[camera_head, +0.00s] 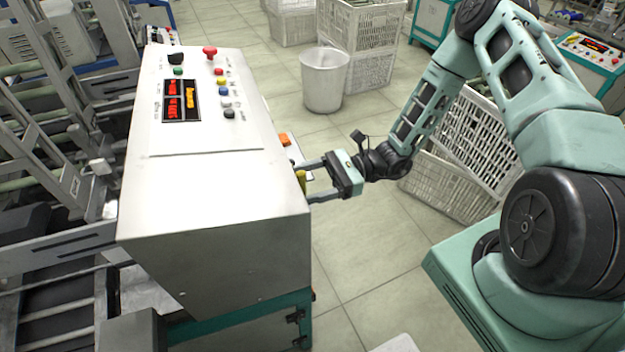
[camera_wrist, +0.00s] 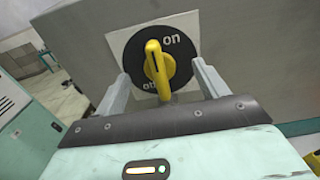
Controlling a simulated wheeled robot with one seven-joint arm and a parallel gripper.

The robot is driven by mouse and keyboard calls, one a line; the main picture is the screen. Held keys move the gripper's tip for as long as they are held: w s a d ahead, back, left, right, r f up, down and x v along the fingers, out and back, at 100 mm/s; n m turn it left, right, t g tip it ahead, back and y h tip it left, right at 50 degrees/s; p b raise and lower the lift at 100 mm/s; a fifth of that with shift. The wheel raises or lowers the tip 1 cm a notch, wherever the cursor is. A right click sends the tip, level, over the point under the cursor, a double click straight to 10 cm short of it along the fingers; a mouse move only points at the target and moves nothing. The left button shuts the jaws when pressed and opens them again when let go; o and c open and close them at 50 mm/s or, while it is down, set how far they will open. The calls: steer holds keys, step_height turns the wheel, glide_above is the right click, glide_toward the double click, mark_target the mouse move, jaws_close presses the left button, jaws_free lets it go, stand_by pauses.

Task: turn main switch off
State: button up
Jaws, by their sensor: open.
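The main switch (camera_wrist: 155,72) is a yellow rotary handle on a black round plate with a white square backing, on the grey side of the machine cabinet. In the wrist view its handle stands nearly upright, between the "on" label at upper right and the partly hidden "off" label at lower left. My gripper (camera_wrist: 160,85) is open, one finger on each side of the handle, with visible gaps. In the head view my gripper (camera_head: 312,184) is at the cabinet's right side, and only a bit of the yellow switch (camera_head: 300,180) shows behind the cabinet edge.
The cabinet (camera_head: 205,190) has a sloped top with lit red displays (camera_head: 181,101), a red mushroom button (camera_head: 210,51) and several small buttons. White crates (camera_head: 450,185) stand behind my arm. A white bin (camera_head: 324,80) stands farther back. Tiled floor (camera_head: 360,260) lies open beside the cabinet.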

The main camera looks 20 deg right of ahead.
steer(key=shift+a, duration=0.65)
steer(key=shift+a, duration=0.15)
steer(key=c, duration=1.4)
steer(key=shift+o, duration=0.2)
steer(key=shift+n, duration=1.2)
steer(key=shift+n+b, duration=0.3)
steer(key=shift+n, duration=0.4)
